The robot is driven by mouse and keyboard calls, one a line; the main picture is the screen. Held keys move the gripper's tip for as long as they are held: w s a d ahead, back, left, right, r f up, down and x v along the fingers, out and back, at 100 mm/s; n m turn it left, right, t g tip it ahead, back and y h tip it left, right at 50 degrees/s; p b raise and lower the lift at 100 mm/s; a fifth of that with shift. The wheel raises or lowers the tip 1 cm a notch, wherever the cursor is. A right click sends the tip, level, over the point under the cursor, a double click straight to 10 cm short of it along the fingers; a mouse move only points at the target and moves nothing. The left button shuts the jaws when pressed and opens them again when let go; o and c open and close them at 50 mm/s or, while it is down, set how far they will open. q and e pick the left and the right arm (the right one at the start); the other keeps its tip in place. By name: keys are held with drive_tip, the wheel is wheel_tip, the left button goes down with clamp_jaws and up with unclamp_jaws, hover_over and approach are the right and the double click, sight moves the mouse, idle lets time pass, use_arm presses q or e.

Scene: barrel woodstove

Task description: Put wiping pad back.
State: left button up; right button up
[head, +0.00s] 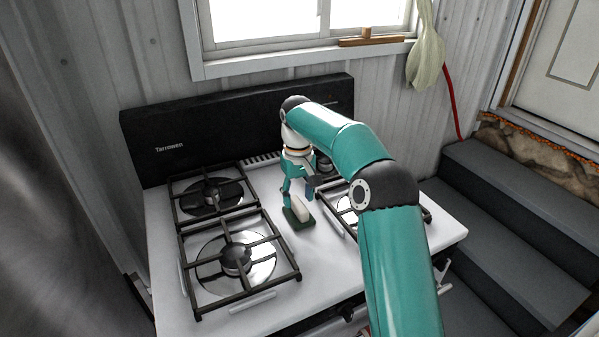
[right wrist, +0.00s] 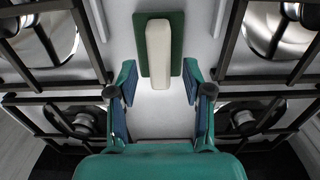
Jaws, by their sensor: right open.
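The wiping pad (head: 289,217) is a dark green pad with a cream handle on top. It sits on the white stove top between the left and right burner grates. In the right wrist view the wiping pad (right wrist: 158,50) is at the top middle, its cream handle lengthwise. My right gripper (head: 299,189) is just over the pad, pointing down. In the wrist view the right gripper (right wrist: 158,82) is open, one finger on each side of the handle's near end, with a visible gap on both sides. My left gripper is not in view.
Black burner grates (head: 240,262) stand on both sides of the pad, with a narrow white strip between them. The black stove backsplash (head: 200,140) rises behind. A light-coloured bag (head: 426,58) hangs at the upper right. Dark steps (head: 500,215) are right of the stove.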

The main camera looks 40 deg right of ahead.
sight(298, 203)
wheel_tip(298, 203, up, 9)
drive_tip(key=p, duration=0.2)
drive_tip(key=shift+f, duration=0.15)
idle(0.3)
